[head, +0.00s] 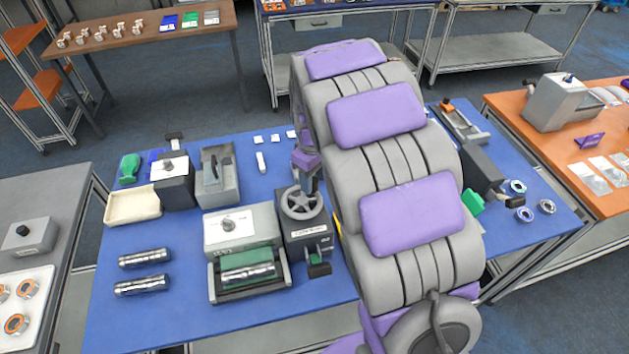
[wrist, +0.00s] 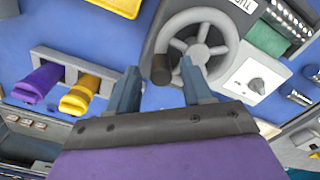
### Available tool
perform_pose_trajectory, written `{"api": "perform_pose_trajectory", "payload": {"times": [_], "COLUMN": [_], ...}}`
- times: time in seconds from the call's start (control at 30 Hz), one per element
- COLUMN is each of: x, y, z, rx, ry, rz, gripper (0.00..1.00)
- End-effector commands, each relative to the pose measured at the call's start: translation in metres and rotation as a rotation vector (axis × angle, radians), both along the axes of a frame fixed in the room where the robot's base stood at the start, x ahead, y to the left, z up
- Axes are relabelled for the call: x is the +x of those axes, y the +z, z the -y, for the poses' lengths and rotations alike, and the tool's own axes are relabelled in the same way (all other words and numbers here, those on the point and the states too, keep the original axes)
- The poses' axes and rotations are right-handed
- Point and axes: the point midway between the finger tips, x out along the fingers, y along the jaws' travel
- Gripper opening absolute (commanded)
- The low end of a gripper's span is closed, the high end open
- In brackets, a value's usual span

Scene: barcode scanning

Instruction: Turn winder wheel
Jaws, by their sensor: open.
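The winder wheel (head: 302,203) is a grey spoked handwheel on a dark winder box (head: 308,238) on the blue table. In the wrist view the wheel (wrist: 197,47) fills the upper middle, with a dark knob handle (wrist: 161,70) at its near rim. My gripper (wrist: 158,67) is open, with its two blue-grey fingers pointing at the wheel. The knob shows between the fingertips; I cannot tell whether either finger touches it. In the head view my gripper (head: 307,180) is just behind the wheel, partly hidden by my large purple and grey arm.
Left of the winder stand a grey box with a dial (head: 240,228) and a green roller cradle holding a metal cylinder (head: 248,271). Two metal cylinders (head: 143,272) lie further left. The wrist view shows a rack with purple (wrist: 38,83) and yellow (wrist: 80,95) handles.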

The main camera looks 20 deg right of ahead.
Motion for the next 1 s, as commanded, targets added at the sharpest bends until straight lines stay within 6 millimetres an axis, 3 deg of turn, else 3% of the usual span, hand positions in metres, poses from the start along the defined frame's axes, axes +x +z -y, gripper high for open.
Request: {"api": "perform_pose_trajectory", "payload": {"times": [0.13,0.43,0.9,1.0], "x": [-0.0002,0.0000,0.0005,0.0003], "y": [-0.0093,-0.0107,-0.0107,-0.0106], "z": [0.0015,0.0045,0.0018,0.0016], "rx": [0.002,0.004,0.001,0.002], "ry": [0.000,-0.001,0.000,0.000], "rz": [-0.001,0.000,0.000,0.000], "gripper": [0.50,0.50,0.05,0.00]}}
